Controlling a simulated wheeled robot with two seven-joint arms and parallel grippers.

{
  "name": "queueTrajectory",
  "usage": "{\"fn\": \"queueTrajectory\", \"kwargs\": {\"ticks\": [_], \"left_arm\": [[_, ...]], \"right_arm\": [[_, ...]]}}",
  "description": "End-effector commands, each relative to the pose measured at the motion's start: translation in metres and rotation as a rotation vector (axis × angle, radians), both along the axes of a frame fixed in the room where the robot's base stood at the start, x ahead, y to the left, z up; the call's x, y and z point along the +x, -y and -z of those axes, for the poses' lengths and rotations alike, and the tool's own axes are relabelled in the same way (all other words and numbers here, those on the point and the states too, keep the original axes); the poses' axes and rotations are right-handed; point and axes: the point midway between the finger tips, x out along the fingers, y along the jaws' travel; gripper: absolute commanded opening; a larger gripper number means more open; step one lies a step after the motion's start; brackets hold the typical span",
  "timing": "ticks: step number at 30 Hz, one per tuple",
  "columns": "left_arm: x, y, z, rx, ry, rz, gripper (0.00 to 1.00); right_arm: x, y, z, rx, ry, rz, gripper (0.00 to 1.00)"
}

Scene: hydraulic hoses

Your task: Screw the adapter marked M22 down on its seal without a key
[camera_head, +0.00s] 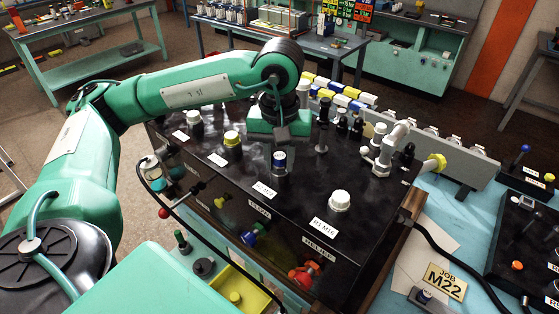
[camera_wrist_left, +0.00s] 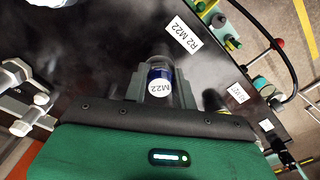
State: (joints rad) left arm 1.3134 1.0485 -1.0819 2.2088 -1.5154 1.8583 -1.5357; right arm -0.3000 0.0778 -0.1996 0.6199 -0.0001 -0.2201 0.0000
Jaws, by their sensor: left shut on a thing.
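The M22 adapter, with a blue band and a pale top, stands upright on the black block (camera_head: 300,215); in the head view the adapter (camera_head: 279,161) is just below my left gripper (camera_head: 281,140). In the left wrist view the M22 mark shows on top of the adapter (camera_wrist_left: 157,88). The fingers of my left gripper (camera_wrist_left: 158,90) are on both sides of it, shut on it. A label "R2 M22" (camera_wrist_left: 184,33) lies beside it on the block. The seal under the adapter is hidden. My right gripper is not in view.
A yellow-topped fitting (camera_head: 232,139) and white-capped ones (camera_head: 194,119) (camera_head: 340,201) stand nearby. A pale jointed fitting (camera_head: 384,150) stands to the right. A "JOB M22" card (camera_head: 443,282) lies on the blue bench. A yellow tray (camera_head: 240,285) is below the block's front.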

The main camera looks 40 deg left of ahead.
Motion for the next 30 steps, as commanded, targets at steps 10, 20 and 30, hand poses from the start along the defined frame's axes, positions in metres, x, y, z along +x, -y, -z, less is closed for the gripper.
{"fn": "queueTrajectory", "kwargs": {"ticks": [10, 20, 30], "left_arm": [[0.0, 0.0, 0.002, 0.0, 0.0, 0.116, 0.02], [0.0, 0.0, 0.003, 0.0, 0.001, 0.225, 0.02], [0.0, 0.0, 0.003, 0.0, -0.001, 0.327, 0.02]], "right_arm": [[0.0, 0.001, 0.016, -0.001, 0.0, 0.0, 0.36], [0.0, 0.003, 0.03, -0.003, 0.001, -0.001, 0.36], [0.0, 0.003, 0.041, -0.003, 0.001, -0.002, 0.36]]}}
